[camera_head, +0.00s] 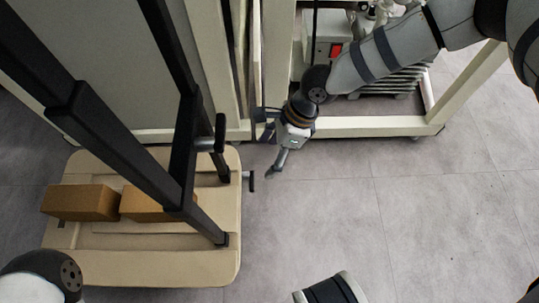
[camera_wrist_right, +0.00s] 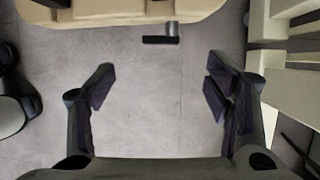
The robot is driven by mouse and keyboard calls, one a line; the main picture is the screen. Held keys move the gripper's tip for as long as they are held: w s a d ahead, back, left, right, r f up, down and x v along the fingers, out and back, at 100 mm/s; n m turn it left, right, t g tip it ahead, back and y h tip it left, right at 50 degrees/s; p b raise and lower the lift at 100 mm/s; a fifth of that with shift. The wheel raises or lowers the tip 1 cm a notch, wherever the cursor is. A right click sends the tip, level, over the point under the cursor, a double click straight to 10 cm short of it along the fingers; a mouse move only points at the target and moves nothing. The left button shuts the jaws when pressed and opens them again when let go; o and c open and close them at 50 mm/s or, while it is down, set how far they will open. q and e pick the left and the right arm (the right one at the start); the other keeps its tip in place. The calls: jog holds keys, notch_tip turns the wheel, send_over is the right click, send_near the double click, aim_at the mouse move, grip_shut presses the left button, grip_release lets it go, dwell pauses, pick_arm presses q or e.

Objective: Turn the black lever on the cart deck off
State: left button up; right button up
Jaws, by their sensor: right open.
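The black lever (camera_head: 251,181) sticks out from the right edge of the beige cart deck (camera_head: 120,262). In the right wrist view the lever (camera_wrist_right: 160,40) shows as a dark bar on a short grey stub at the deck's edge. My right gripper (camera_head: 266,143) is open and empty, a little above and right of the lever in the head view. In the right wrist view the lever lies beyond the open fingers (camera_wrist_right: 160,85), roughly centred between them and not touched. My left gripper is not in view.
Two brown boxes (camera_head: 80,203) lie on the deck beside the cart's black uprights (camera_head: 120,145). A second black handle (camera_head: 219,133) sits on an upright. A cream frame (camera_head: 350,126) stands behind my right arm. The grey floor (camera_head: 340,220) right of the deck is clear.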

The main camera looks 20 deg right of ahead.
aim_at(251, 180)
jog(key=b+x, duration=0.4)
jog(key=x, duration=0.8)
jog(key=shift+b, duration=0.4)
jog(key=shift+c, duration=0.6)
